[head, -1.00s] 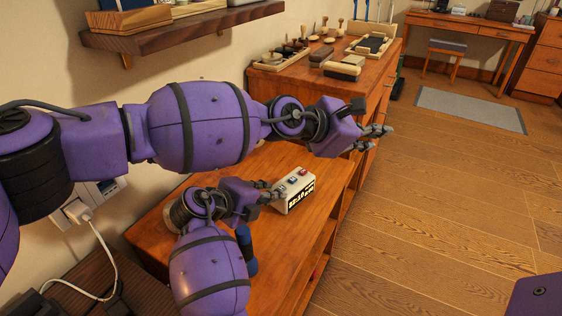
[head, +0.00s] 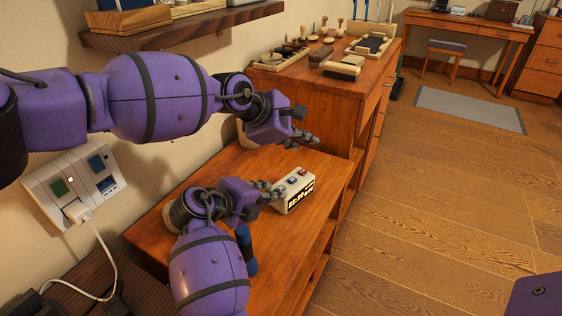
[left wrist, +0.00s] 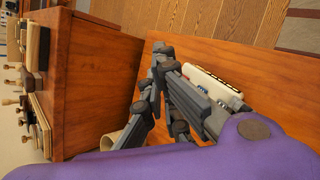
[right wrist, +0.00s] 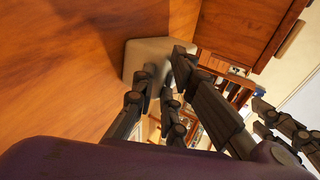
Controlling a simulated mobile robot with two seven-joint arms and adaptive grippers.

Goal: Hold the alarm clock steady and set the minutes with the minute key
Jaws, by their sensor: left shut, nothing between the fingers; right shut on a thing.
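The alarm clock (head: 294,192) is a small cream box standing on the wooden surface, with a dark lit display on its front and coloured keys on top. The minute key cannot be told from the others at this size. My right gripper (head: 277,193) is shut on the clock's left end; its fingers also meet the pale clock body (right wrist: 150,58) in the right wrist view. My left gripper (head: 314,141) is shut and empty, above and behind the clock, apart from it. In the left wrist view its fingers (left wrist: 163,60) partly hide the clock (left wrist: 212,82).
A taller wooden cabinet (head: 318,107) with brushes and trays on top stands just behind my left gripper. A wall shelf (head: 185,30) hangs above my left arm. A wall socket panel (head: 76,183) with a plugged cable is at left. The wooden surface (head: 215,285) is mostly bare.

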